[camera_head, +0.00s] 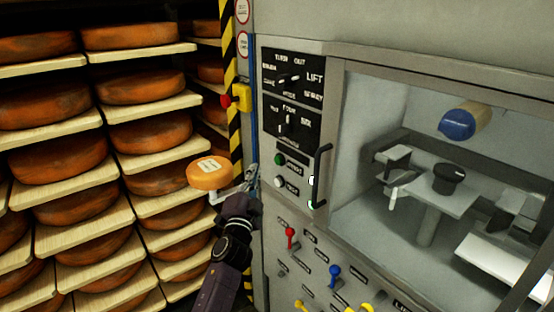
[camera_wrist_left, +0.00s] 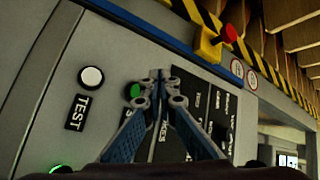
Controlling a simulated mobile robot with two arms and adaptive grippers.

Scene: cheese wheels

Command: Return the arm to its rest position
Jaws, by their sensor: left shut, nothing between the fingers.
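My left arm rises from the bottom middle of the head view, and its gripper (camera_head: 252,178) is beside the left edge of the machine's control panel (camera_head: 290,120). In the left wrist view the two fingers of the left gripper (camera_wrist_left: 160,78) meet at the tips, shut and empty. They are in front of the panel, near the green button (camera_wrist_left: 135,91) and the white button (camera_wrist_left: 91,77) marked TEST. I cannot tell whether the tips touch the panel. My right gripper is not in view.
Shelves of cheese wheels (camera_head: 60,160) fill the left. A small labelled orange cheese (camera_head: 209,173) is close left of my gripper. A red knob on a yellow box (camera_head: 241,96) is above it. A door handle (camera_head: 320,175) and coloured levers (camera_head: 334,272) stick out from the machine.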

